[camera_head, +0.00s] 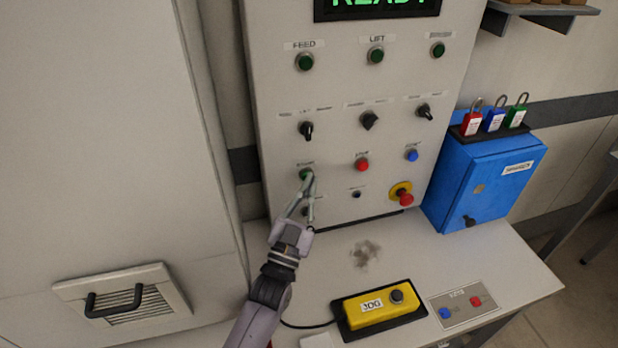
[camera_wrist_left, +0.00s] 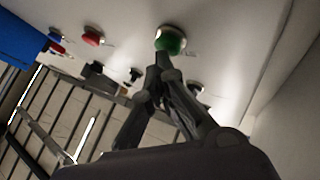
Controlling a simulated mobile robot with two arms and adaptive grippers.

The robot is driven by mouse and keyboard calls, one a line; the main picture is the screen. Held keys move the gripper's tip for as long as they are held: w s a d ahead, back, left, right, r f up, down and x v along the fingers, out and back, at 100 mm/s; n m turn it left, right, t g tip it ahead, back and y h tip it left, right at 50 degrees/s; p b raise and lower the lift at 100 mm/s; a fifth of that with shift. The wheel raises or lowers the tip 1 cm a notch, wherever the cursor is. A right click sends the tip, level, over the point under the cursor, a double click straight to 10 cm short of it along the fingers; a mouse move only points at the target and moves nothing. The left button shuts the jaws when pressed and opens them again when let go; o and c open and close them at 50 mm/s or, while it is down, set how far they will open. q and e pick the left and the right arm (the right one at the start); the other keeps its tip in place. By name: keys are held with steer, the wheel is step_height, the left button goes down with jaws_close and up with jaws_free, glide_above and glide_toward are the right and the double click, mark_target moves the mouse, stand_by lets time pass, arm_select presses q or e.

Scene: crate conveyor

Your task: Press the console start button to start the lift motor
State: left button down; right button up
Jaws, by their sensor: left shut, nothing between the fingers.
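The console panel (camera_head: 265,100) stands upright with a green display reading READY (camera_head: 378,8) at its top. The green start button (camera_head: 306,174) is at the panel's lower left, under a small label. It also shows in the left wrist view (camera_wrist_left: 170,40), just beyond the fingertips. My left gripper (camera_head: 309,184) is shut and empty, its tips at the lower edge of the button. Whether they touch it I cannot tell. The wrist view shows the same closed fingertips (camera_wrist_left: 160,62) close to the button. My right gripper is not in view.
A red button (camera_head: 362,164), a blue button (camera_head: 411,155) and a red emergency stop (camera_head: 405,197) sit right of the start button. Selector knobs (camera_head: 307,131) are above. A yellow jog pendant (camera_head: 378,309) lies on the desk. A blue box (camera_head: 484,180) with padlocks stands at right.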

arm_select(q)
steer(key=shift+a+r, duration=0.1)
steer(key=shift+r, duration=0.35)
steer(key=shift+s+f, duration=0.1)
steer(key=shift+f, duration=0.15)
steer(key=shift+s+f, duration=0.1)
steer(key=s, duration=0.1)
steer(key=s+d+p, duration=0.1)
steer(key=s, duration=0.1)
steer(key=s+p, duration=0.1)
steer(key=shift+s+d, duration=0.35)
steer(key=shift+s, duration=0.05)
stand_by(0.4)
